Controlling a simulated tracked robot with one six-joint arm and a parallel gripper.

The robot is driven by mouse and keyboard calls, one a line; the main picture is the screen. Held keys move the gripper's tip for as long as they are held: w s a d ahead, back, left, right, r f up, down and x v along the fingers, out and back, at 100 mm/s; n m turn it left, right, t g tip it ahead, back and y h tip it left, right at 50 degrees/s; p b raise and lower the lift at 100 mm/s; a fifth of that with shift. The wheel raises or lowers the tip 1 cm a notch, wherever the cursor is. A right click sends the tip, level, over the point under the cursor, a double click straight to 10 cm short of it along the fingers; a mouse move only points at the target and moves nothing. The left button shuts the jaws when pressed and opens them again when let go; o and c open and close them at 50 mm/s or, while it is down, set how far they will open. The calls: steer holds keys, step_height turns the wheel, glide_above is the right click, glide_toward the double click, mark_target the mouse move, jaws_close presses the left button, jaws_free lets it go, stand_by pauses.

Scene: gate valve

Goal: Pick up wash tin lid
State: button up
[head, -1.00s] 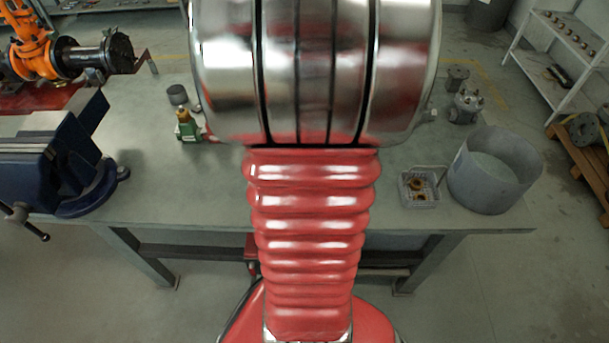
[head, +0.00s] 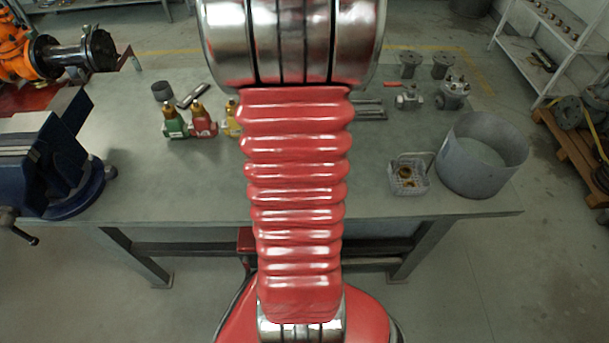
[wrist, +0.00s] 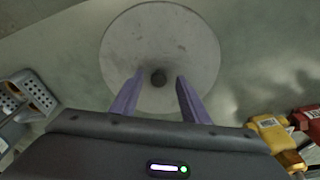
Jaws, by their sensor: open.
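In the head view the lid and the gripper are hidden behind my arm. The round grey wash tin (head: 465,180) stands open on the bench at the right.
A wire basket (head: 408,177) with brass parts stands beside the tin. A blue vise (head: 60,165) is at the left. Valve parts (head: 453,93) stand at the back right.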

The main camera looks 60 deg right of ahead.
steer(key=shift+c, duration=0.3)
jaws_close()
stand_by(0.6)
